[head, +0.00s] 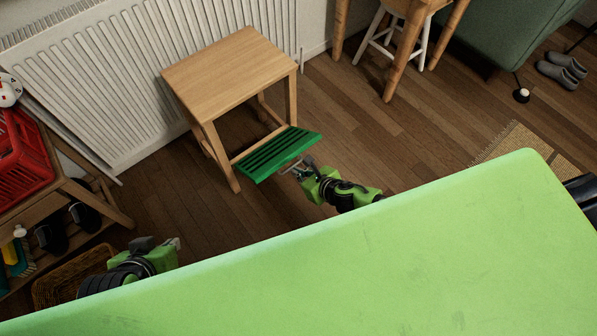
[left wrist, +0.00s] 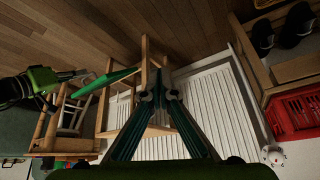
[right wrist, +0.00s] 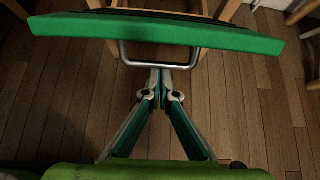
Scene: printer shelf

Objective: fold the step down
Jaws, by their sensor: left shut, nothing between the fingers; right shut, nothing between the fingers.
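The green slatted step (head: 277,153) juts out from the front of a wooden step stool (head: 228,70). In the left wrist view the step (left wrist: 107,80) looks tilted against the stool's legs. A metal loop handle (right wrist: 158,62) hangs at the step's front edge in the right wrist view. My right gripper (head: 298,169) is shut and empty, close to the handle; its tips (right wrist: 161,72) appear right by the loop's bar, and I cannot tell whether they touch. My left gripper (head: 176,243) is shut and empty, low at the left, well away from the step.
A white radiator (head: 120,75) stands behind the stool. A wooden shelf (head: 112,212) with a red crate (head: 22,150) is at the left, a wicker basket (head: 72,278) below it. A wooden stool and green sofa (head: 500,40) are at the back right. Floor right of the step is clear.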

